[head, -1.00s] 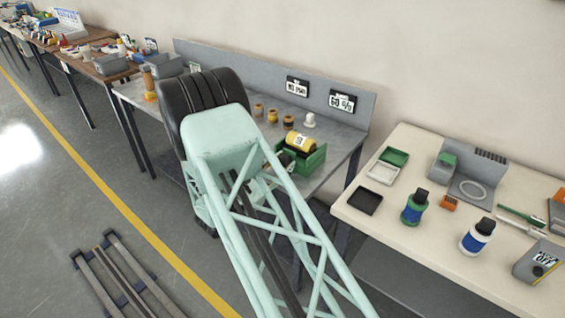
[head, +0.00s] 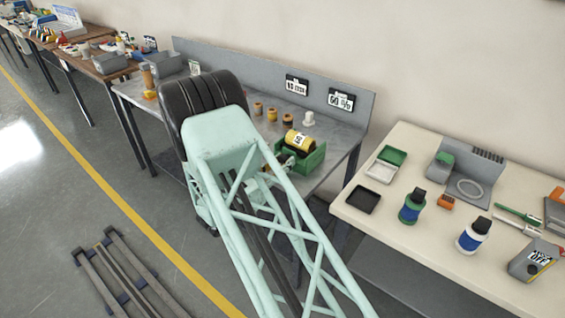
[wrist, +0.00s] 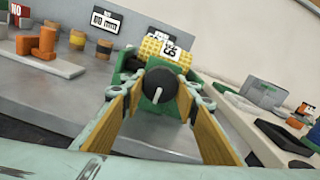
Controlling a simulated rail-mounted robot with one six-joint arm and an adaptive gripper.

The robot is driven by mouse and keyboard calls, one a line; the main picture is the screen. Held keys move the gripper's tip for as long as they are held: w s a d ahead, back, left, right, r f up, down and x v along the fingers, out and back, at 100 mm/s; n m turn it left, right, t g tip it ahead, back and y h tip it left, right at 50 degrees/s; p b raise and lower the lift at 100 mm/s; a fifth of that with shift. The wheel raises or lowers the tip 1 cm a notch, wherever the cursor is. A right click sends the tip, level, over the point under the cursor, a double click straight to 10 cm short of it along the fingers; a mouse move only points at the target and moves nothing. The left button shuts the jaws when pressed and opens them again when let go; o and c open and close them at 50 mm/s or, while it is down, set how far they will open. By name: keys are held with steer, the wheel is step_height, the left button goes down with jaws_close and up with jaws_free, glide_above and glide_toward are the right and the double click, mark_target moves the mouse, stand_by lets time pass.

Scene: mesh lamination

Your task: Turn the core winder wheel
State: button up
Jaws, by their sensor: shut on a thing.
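The core winder is a green housing (head: 308,163) near the front right corner of the grey bench, with a yellow roll (head: 299,142) bearing a white number label. In the wrist view the yellow roll (wrist: 158,50) sits behind a dark round wheel (wrist: 156,88) with a pale line on its face. My gripper (wrist: 160,92) has one finger on each side of this wheel and is shut on it. The fingers have yellow-brown inner pads. In the head view my pale green arm hides most of the gripper and the wheel.
Small yellow and brown pots (head: 272,114) and a white piece (head: 308,118) stand on the bench behind the winder. A cream table (head: 400,225) on the right carries trays, bottles and tools.

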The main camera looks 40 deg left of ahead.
steer(key=o, duration=0.9)
steer(key=shift+s, duration=0.1)
steer(key=shift+s, duration=5.95)
